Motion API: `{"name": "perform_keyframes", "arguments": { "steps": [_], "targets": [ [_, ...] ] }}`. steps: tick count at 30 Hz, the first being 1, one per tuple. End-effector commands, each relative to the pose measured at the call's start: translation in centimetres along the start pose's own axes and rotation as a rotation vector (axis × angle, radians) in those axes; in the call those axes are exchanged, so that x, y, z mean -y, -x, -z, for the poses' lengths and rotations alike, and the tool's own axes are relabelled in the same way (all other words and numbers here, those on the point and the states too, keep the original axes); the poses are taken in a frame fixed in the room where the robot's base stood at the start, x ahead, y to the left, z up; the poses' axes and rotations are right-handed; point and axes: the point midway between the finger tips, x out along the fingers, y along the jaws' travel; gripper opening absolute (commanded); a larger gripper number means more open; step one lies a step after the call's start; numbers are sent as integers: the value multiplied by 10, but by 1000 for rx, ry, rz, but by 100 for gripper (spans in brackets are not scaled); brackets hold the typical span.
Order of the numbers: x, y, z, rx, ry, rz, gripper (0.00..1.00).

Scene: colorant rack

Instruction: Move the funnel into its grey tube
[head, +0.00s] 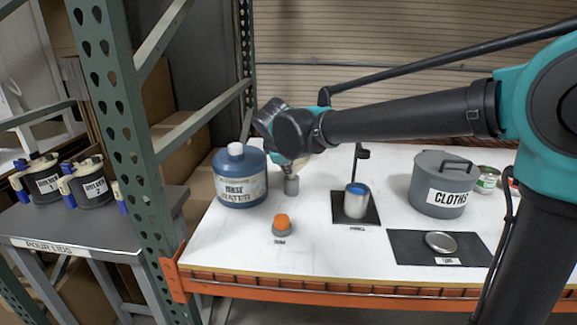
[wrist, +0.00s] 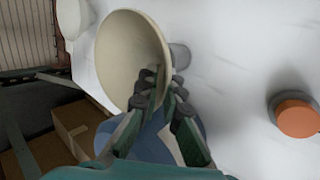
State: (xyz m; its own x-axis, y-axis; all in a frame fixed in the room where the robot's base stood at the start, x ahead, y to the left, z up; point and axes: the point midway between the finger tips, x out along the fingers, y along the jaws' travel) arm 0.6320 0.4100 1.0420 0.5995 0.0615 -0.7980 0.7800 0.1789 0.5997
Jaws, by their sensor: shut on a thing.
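The cream funnel (wrist: 118,50) fills the upper middle of the wrist view, its wide mouth facing the camera. My gripper (wrist: 165,88) is shut on the funnel's near rim. In the head view, a small pale part of the funnel (head: 303,164) shows behind my wrist; my arm hides the rest. The grey tube (head: 291,186) stands upright on the white shelf, just below my gripper. In the wrist view the tube (wrist: 181,57) shows beside the funnel's right edge. The spout is hidden, so I cannot tell whether it is in the tube.
A blue rinse water jug (head: 240,178) stands close left of the tube. An orange-topped item (head: 282,224) stands in front. A can with blue contents (head: 357,200) sits on a dark mat, right of the tube. A grey cloths pot (head: 442,187) and a lid (head: 440,242) are farther right.

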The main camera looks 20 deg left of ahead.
Motion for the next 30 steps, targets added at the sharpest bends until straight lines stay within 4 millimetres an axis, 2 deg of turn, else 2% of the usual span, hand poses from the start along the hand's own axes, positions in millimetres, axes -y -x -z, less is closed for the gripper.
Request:
{"name": "perform_keyframes", "arguments": {
  "steps": [22,24,27,30],
  "targets": [
    [8,-11,1,0,0,0,0],
    [8,-11,1,0,0,0,12],
    [8,-11,1,0,0,0,25],
    [8,-11,1,0,0,0,30]
  ]
}}
